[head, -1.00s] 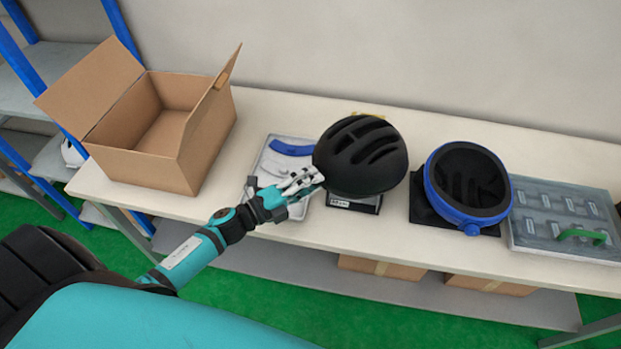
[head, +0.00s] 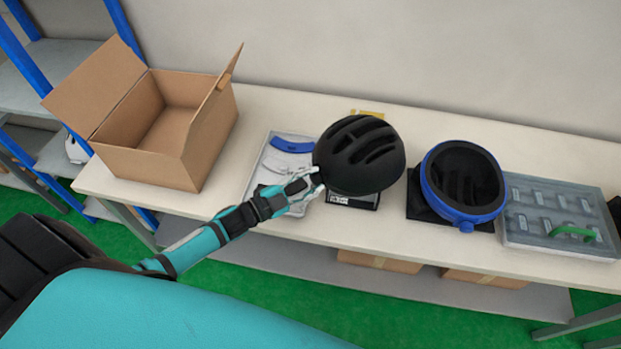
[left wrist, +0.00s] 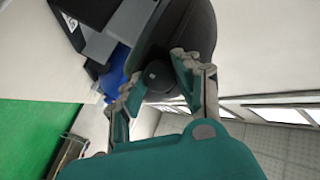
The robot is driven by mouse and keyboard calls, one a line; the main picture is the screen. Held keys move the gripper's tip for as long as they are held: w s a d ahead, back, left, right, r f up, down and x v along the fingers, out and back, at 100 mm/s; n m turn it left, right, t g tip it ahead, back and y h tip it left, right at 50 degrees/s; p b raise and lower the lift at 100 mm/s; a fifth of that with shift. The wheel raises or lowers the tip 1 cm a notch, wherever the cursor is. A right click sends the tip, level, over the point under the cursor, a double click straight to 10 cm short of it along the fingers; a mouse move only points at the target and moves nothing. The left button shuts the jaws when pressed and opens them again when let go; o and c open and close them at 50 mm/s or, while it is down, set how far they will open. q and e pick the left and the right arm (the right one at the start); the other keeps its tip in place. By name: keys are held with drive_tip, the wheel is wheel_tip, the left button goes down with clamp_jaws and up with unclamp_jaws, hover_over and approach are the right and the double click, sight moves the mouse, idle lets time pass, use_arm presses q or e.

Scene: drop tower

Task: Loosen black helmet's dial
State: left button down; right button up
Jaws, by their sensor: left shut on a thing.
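The black helmet (head: 360,150) with long vents sits on a small black and grey stand (head: 353,200) near the middle of the table. My left gripper (head: 314,180) is at the helmet's left lower edge. In the left wrist view the helmet's dark shell (left wrist: 195,28) fills the top middle. A small round black dial (left wrist: 158,76) shows there, with the fingers of my left gripper (left wrist: 158,88) on either side of it, shut on it. In the head view the dial is hidden behind the fingers. My right gripper is not in view.
A grey tray (head: 257,181) with a blue curved piece (head: 290,145) lies left of the helmet. An open cardboard box (head: 150,165) stands farther left.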

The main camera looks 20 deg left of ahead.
use_arm(q)
drive_tip(key=shift+n, duration=0.4)
drive_tip(key=c, duration=0.9)
unclamp_jaws()
drive_tip(key=shift+c, duration=0.2)
drive_tip(key=shift+s, duration=0.1)
drive_tip(key=shift+s+a, duration=0.25)
drive_tip(key=shift+s, duration=0.05)
drive_tip(key=v, duration=1.1)
